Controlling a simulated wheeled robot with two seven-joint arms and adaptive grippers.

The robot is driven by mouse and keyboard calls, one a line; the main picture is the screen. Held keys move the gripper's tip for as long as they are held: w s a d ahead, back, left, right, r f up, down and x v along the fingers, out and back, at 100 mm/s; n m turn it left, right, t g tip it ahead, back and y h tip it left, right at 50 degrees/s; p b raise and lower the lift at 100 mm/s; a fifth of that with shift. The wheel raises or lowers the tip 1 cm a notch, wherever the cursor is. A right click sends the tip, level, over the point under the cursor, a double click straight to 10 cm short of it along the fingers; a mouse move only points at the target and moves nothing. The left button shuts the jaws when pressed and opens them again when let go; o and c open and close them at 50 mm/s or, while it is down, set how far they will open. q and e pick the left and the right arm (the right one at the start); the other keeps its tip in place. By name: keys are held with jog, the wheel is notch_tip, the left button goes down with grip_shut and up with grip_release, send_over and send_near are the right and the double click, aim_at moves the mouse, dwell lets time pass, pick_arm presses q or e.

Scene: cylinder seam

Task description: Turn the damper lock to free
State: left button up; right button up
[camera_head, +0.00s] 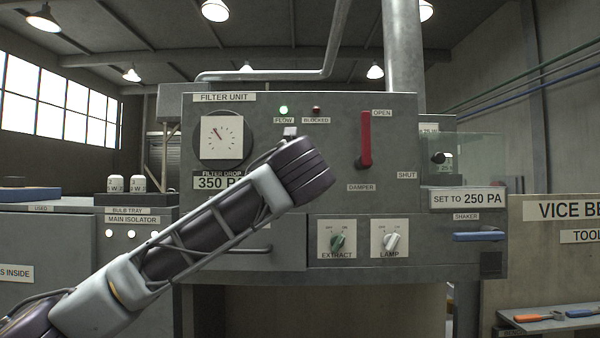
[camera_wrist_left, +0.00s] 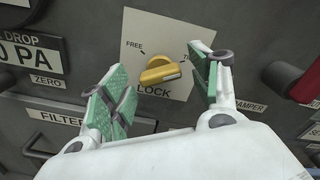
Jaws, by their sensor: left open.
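The yellow damper lock knob (camera_wrist_left: 160,71) sits on a pale plate (camera_wrist_left: 150,28) marked LOCK in the left wrist view. FREE is at the plate's upper left; a mark at the upper right is partly covered by a finger. The knob's bar lies nearly level in the picture. My left gripper (camera_wrist_left: 160,84) is open, its green-padded fingers on either side of the knob with gaps showing. In the head view my left arm (camera_head: 210,225) hides the lock and its gripper. My right gripper is not in view.
The red damper lever (camera_head: 365,140) stands upright by OPEN, right of my arm; it also shows at the wrist view's right edge (camera_wrist_left: 306,84). Below are the EXTRACT knob (camera_head: 337,242) and LAMP knob (camera_head: 391,241). A blue shaker handle (camera_head: 479,236) protrudes at right.

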pick_arm(q)
jog(key=shift+w, duration=0.2)
jog(key=shift+c, duration=0.5)
jog(key=c, duration=0.9)
jog(key=shift+c, duration=0.2)
